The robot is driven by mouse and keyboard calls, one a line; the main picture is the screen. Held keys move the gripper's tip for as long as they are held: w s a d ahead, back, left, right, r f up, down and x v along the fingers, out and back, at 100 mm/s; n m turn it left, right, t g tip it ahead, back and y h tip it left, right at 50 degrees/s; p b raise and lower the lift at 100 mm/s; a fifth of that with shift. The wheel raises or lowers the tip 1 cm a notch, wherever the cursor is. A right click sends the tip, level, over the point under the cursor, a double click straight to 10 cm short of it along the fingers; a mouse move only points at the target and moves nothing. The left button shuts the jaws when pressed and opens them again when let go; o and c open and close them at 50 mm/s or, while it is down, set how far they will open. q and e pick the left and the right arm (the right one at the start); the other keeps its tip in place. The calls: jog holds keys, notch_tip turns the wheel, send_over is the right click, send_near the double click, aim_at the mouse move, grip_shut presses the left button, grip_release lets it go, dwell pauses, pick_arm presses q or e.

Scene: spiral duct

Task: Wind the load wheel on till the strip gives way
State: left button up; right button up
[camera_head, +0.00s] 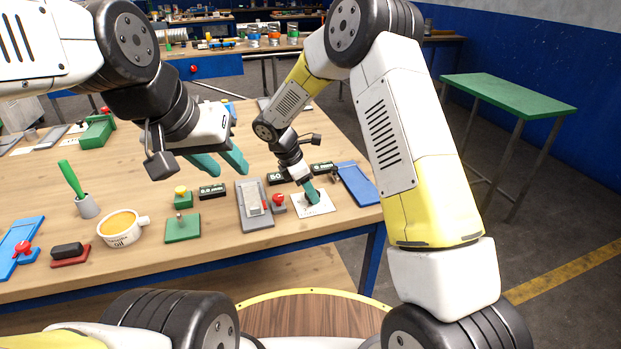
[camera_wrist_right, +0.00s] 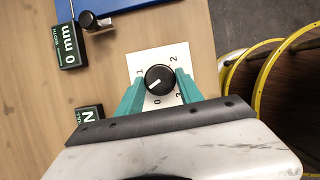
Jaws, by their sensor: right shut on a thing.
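A round black knob (camera_wrist_right: 159,79) with a white pointer line sits on a white card (camera_wrist_right: 143,62) marked 0 to 3. I take it to be the load wheel. Its line slants to the lower left, but which end points is unclear. My right gripper (camera_head: 312,196) is down at the card (camera_head: 322,208); in the right wrist view its teal fingers (camera_wrist_right: 160,98) are shut on the knob from both sides. My left gripper (camera_head: 222,162) hangs over the table, fingers apart and empty. I cannot make out the strip for certain.
Beside the card are a grey fixture (camera_head: 248,216) with a red knob (camera_head: 278,199), black readouts (camera_head: 321,167) and a blue plate (camera_head: 356,183). One readout (camera_wrist_right: 67,44) shows "0 mm". A green block (camera_head: 182,227), cup (camera_head: 122,224) and holder (camera_head: 87,206) stand left. The table front is close.

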jog(key=m, duration=0.1)
jog(key=m+g, duration=0.1)
jog(key=m, duration=0.2)
jog(key=shift+w+m+g, duration=0.25)
jog(key=shift+m+g, duration=0.05)
jog(key=shift+g, duration=0.1)
jog(key=m+g, duration=0.1)
jog(key=m, duration=0.2)
jog(key=shift+w+m, duration=0.15)
jog(key=shift+m, duration=0.25)
jog(key=m+g, duration=0.1)
jog(key=m, duration=0.1)
jog(key=m+y, duration=0.1)
jog(key=m, duration=0.1)
jog(key=shift+w+d+g, duration=0.1)
jog(key=shift+g, duration=0.3)
jog(key=shift+d+m+g+y, duration=0.1)
jog(key=shift+m+g+y, duration=0.45)
jog(key=shift+m, duration=1.55)
jog(key=o, duration=1.3)
jog(key=shift+o, duration=0.2)
jog(key=shift+r, duration=0.1)
